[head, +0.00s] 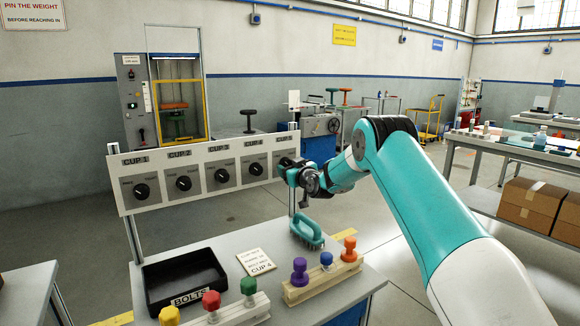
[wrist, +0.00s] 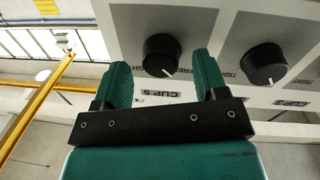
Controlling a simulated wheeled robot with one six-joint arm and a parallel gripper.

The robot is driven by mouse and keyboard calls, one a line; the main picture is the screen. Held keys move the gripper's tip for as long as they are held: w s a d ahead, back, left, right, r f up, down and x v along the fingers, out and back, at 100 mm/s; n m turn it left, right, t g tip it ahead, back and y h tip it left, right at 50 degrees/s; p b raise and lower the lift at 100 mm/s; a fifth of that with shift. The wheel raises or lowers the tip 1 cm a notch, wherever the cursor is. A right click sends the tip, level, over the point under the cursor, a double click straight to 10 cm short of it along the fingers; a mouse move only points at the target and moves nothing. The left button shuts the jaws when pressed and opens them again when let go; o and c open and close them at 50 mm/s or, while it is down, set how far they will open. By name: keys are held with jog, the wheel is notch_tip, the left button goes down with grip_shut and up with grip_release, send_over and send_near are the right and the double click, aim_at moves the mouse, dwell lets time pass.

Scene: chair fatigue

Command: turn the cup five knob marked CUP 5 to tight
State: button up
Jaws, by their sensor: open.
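The cup five knob (wrist: 160,55) is a round black knob with a white pointer line, above the CUP 5 label (wrist: 158,93) in the wrist view. Its pointer slants toward the lower right there. My gripper (wrist: 160,65) is open, with one green finger either side of the knob in the picture. Gaps show on both sides and I see no contact. I cannot tell how deep the fingers reach. In the head view my gripper (head: 298,175) is at the right end of the white knob panel (head: 125,200) and covers much of the cup five area.
The cup four knob (head: 256,169) is close on the left, with more knobs along the panel. Below, a green brush (head: 307,232), a CUP 4 card (head: 256,262), a black bolts tray (head: 184,278) and coloured pegs in wooden blocks stand on the bench.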

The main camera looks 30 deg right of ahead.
jog(key=shift+w, duration=0.4)
jog(key=c, duration=0.9)
